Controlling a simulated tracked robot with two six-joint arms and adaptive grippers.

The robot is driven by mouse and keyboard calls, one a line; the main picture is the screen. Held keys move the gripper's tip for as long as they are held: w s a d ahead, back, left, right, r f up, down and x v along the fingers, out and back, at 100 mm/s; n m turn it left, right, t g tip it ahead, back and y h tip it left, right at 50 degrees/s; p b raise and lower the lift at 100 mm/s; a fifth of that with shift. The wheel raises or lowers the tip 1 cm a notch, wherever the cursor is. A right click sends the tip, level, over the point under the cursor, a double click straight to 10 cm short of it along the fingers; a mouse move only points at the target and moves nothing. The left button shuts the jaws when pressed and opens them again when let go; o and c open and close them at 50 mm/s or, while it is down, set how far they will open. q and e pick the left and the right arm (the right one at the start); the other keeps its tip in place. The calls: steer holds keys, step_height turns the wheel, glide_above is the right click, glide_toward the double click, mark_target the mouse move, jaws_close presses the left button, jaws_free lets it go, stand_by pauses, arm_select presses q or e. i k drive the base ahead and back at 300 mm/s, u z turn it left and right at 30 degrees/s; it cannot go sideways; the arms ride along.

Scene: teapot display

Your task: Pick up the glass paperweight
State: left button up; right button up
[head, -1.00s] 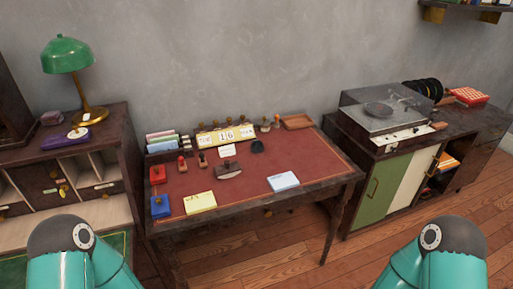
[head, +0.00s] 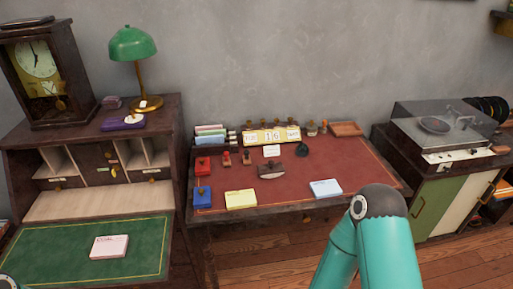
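I cannot pick out a glass paperweight for certain. A small dark rounded object (head: 302,149) lies near the back of the red-topped desk (head: 340,168), too small to tell what it is. A small pale round item sits on a purple object (head: 112,124) on top of the left bureau, also unclear. My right arm rises at the lower right, but its gripper is out of view. Only a sliver of my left arm shows at the lower left corner, and its gripper is out of view.
The desk holds a yellow calendar (head: 272,137), a rocker blotter (head: 271,171), a red box (head: 202,166), a blue box (head: 202,196) and note pads (head: 241,199). A green lamp (head: 133,44) and a clock (head: 45,75) stand on the bureau. A record player (head: 440,125) is at right.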

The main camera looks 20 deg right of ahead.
mark_target(302, 150)
steer(key=u, duration=0.15)
steer(key=i, duration=0.25)
steer(key=u, duration=2.05)
steer(key=k, duration=2.3)
steer(key=z, duration=1.4)
steer(key=i, duration=1)
